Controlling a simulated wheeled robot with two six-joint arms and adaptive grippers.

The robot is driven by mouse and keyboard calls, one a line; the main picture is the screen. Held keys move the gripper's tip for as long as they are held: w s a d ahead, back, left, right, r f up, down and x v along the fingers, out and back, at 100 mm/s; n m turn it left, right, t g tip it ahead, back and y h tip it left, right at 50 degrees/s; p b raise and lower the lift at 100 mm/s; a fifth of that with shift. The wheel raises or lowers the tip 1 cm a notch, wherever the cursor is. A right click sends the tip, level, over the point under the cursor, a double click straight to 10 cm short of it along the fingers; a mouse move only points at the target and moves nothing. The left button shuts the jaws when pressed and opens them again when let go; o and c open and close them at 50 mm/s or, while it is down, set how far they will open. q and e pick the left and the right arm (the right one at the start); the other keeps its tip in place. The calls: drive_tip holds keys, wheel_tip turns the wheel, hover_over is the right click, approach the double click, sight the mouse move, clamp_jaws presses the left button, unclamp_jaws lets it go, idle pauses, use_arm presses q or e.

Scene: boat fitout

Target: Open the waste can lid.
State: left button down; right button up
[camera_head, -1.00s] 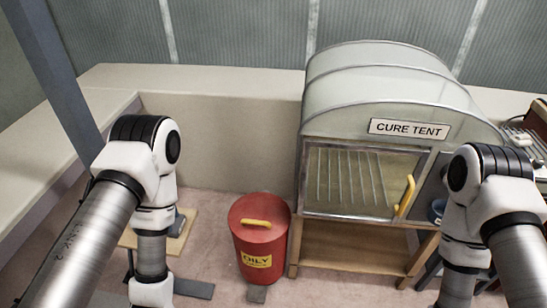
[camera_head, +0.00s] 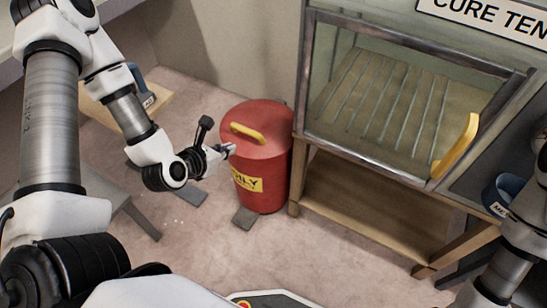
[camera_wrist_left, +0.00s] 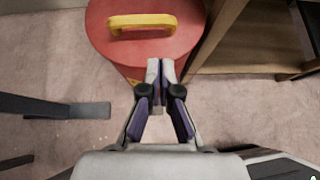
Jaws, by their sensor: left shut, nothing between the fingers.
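The red waste can (camera_head: 270,185) stands on the floor to the left of the cure tent, with a yellow label on its side. Its red lid (camera_head: 265,135) is down and bears a yellow handle (camera_head: 246,132). The lid handle also shows in the left wrist view (camera_wrist_left: 142,22). My left gripper (camera_head: 228,149) is just left of the can, near the lid's rim and below the handle. In the left wrist view its fingertips (camera_wrist_left: 160,68) are together with nothing between them. It appears apart from the handle. My right gripper is out of view; part of my right arm shows.
The cure tent (camera_head: 310,75) with its yellow door handle (camera_head: 457,146) stands on a wooden stand (camera_head: 350,205) right of the can. A grey pedal-like plate (camera_head: 245,218) lies at the can's foot. The floor in front is clear.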

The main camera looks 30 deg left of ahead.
sight(245, 147)
use_arm(q)
drive_tip(key=shift+n+t, duration=0.3)
drive_tip(key=b+x, duration=0.3)
drive_tip(key=a+f+b+x, duration=0.1)
drive_tip(key=b+x, duration=0.2)
drive_tip(key=a+b+x, duration=0.1)
drive_tip(key=b+x, duration=0.2)
drive_tip(key=x, duration=0.1)
drive_tip(key=shift+s+f, duration=0.2)
drive_tip(key=shift+s, duration=0.05)
drive_tip(key=shift+w+f, duration=0.25)
drive_tip(key=shift+w, duration=0.4)
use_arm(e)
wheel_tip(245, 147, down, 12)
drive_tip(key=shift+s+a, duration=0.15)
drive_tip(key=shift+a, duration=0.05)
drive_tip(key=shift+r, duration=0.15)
